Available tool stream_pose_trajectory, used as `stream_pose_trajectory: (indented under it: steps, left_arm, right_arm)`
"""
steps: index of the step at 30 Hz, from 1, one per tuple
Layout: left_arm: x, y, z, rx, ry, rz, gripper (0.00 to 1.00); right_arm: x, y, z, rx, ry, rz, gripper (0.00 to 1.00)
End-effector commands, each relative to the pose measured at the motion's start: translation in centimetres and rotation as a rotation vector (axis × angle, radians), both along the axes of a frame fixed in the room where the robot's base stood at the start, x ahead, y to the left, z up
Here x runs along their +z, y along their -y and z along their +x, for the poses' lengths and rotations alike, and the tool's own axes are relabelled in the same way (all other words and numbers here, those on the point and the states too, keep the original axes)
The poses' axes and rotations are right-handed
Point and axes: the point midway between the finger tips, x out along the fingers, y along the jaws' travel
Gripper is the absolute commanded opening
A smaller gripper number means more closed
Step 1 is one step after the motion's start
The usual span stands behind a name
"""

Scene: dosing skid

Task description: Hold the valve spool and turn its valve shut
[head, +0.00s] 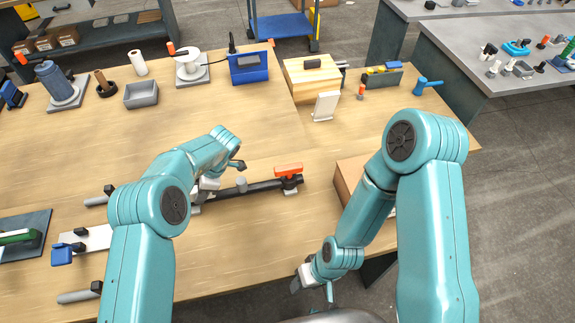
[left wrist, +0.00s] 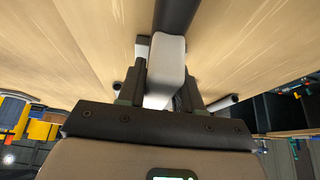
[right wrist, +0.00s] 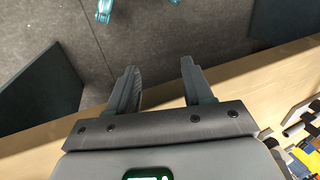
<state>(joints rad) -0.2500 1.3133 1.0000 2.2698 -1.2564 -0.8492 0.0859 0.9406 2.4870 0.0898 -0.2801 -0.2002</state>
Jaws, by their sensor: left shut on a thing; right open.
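The valve spool (head: 262,187) is a dark pipe lying left to right near the middle of the bench in the head view. An orange valve handle (head: 289,170) sits on top near its right end, roughly along the pipe. A short grey stub (head: 241,184) stands up mid-pipe. My left gripper (head: 202,193) is at the pipe's left end. In the left wrist view it is shut on a pale grey block (left wrist: 163,72) by the dark pipe (left wrist: 177,14); its fingertips are partly hidden. My right gripper (head: 313,286) is open and empty near the bench's front edge, apart from the spool.
A cardboard box (head: 349,181) stands right of the spool, partly behind my right arm. Bare bench top lies behind the spool.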

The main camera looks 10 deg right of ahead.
Motion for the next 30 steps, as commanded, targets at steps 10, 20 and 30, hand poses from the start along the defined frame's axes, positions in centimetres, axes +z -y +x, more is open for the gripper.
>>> stream_pose_trajectory:
  steps: [10, 20, 30]
  left_arm:
    - [0.1, 0.0, 0.0, 0.000, 0.001, 0.000, 0.08]
    - [0.1, 0.0, 0.0, 0.000, 0.001, 0.000, 0.08]
    - [0.1, 0.0, 0.0, 0.000, 0.001, 0.000, 0.08]
  right_arm:
    - [4.4, -7.2, -0.8, 0.722, 0.086, 0.058, 0.51]
    - [7.9, -9.0, 13.1, 1.038, 0.311, 0.158, 0.51]
    - [15.4, -1.9, 26.7, 1.372, 0.452, 0.035, 0.51]
